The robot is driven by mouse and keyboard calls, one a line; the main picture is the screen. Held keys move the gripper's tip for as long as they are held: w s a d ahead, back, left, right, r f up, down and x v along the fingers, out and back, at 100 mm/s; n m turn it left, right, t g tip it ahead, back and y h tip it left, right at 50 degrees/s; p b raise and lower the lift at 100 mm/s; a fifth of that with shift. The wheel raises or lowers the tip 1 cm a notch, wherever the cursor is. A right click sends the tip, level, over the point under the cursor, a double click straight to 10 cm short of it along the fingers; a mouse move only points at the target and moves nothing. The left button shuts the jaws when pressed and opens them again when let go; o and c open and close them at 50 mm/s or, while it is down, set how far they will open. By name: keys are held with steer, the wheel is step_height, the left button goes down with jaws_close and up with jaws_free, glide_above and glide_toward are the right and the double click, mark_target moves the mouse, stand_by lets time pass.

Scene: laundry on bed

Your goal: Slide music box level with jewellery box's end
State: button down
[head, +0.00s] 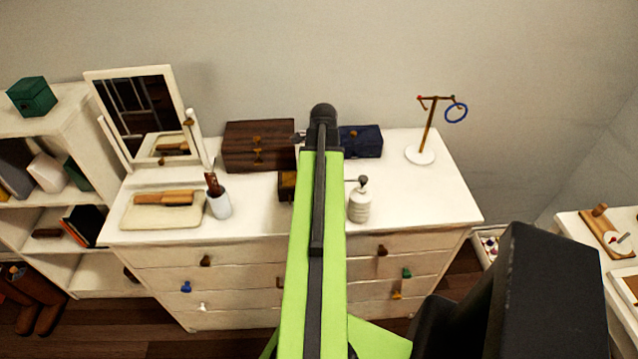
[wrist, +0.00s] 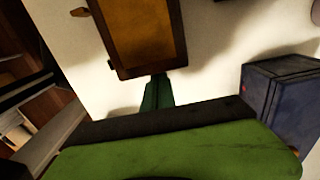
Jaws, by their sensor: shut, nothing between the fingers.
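The music box (head: 287,187) is a small dark-framed box with an amber top. In the head view it lies on the white dresser, partly hidden behind my arm. In the wrist view the music box (wrist: 142,35) is at the top, with a small crank at its left. My gripper (wrist: 158,82) is shut and empty, its green fingertips right at the music box's near end; I cannot tell if they touch. In the head view my arm hides the fingers. The dark brown chest with small knobs, apparently the jewellery box (head: 250,148), stands behind, at the back left.
A dark blue box (head: 362,141) stands right of my arm, and also shows close by in the wrist view (wrist: 290,108). A white pump bottle (head: 360,203), a cup with a brush (head: 220,205), a mirror (head: 140,115) and a ring stand (head: 420,154) surround.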

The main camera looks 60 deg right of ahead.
steer(key=shift+s+d, duration=0.1)
steer(key=shift+s, duration=0.05)
steer(key=shift+s+d, duration=0.2)
steer(key=shift+s, duration=0.05)
steer(key=shift+s+d, duration=0.35)
steer(key=shift+s, duration=0.25)
steer(key=shift+s+d, duration=0.35)
steer(key=shift+s, duration=0.25)
step_height(320, 180, up, 10)
steer(key=p, duration=1)
steer(key=shift+s, duration=0.1)
